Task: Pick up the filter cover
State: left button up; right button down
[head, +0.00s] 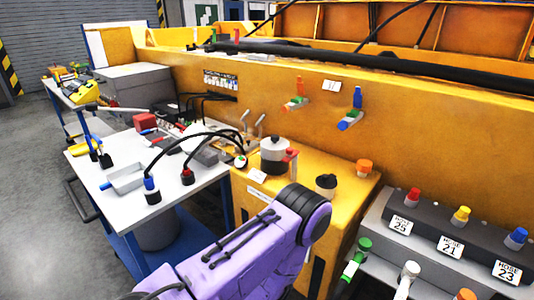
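I cannot tell for certain which thing is the filter cover. A round white canister with a dark lid (274,153) stands upright on top of the yellow cabinet (262,222), with a red part at its right side. A small dark cup-shaped piece (326,185) stands to its right on the same top, beyond the dark end of my purple arm. My arm covers part of the cabinet's front. Neither gripper's fingers show in the head view.
A white table (112,208) at left holds a tray (125,180), a red box (144,122) and black cables. An orange cap (364,167) sits at the cabinet's right edge. Hose fittings with number plates (450,246) are at right. A yellow wall (440,120) rises behind.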

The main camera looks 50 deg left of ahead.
aim_at(273, 148)
jog(key=k, duration=0.4)
jog(key=u, duration=0.75)
